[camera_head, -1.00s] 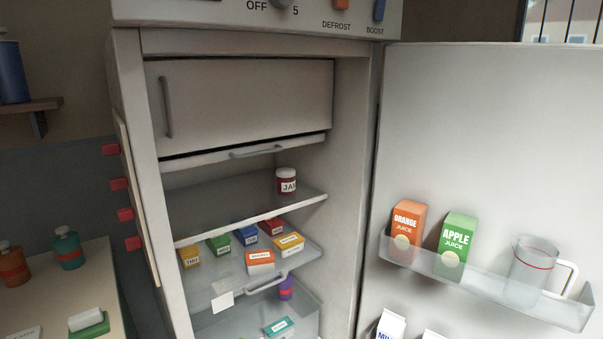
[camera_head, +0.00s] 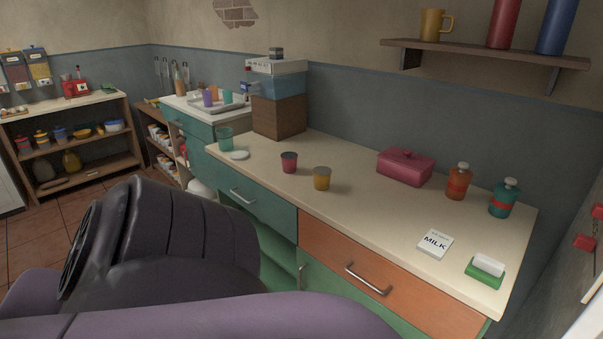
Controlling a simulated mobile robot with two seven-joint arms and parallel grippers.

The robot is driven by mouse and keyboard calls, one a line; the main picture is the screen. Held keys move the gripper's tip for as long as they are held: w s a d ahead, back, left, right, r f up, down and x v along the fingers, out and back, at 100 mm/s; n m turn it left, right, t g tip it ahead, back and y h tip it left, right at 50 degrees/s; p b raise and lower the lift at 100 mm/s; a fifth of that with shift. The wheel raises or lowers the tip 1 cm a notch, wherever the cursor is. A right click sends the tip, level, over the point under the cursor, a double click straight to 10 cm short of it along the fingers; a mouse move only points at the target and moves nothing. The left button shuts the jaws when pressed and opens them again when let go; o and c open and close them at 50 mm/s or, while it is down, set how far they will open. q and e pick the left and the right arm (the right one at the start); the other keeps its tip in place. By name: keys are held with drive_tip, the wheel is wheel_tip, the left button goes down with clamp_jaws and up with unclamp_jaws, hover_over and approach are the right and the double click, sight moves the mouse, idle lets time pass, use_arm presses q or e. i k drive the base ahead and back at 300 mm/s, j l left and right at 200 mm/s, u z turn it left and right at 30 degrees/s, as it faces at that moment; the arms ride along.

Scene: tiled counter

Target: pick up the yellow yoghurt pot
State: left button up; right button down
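A large dark and purple part of my own arm fills the lower left of the head view, in front of the counter. Neither gripper's fingers show in this view.
A pink lidded box (camera_head: 405,167), an orange bottle (camera_head: 458,181) and a teal bottle (camera_head: 503,198) stand to the right. A milk card (camera_head: 435,244) and a green dish (camera_head: 485,271) lie near the right front. A teal cup (camera_head: 224,139) stands at the left end.

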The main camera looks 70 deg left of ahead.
sight(322, 175)
drive_tip(key=u, duration=2.15)
drive_tip(key=i+j+z, duration=0.1)
drive_tip(key=j, duration=0.25)
drive_tip(key=i+j+z, duration=0.1)
drive_tip(key=i+j, duration=0.2)
drive_tip(key=i+j+z, duration=0.15)
drive_tip(key=j, duration=0.35)
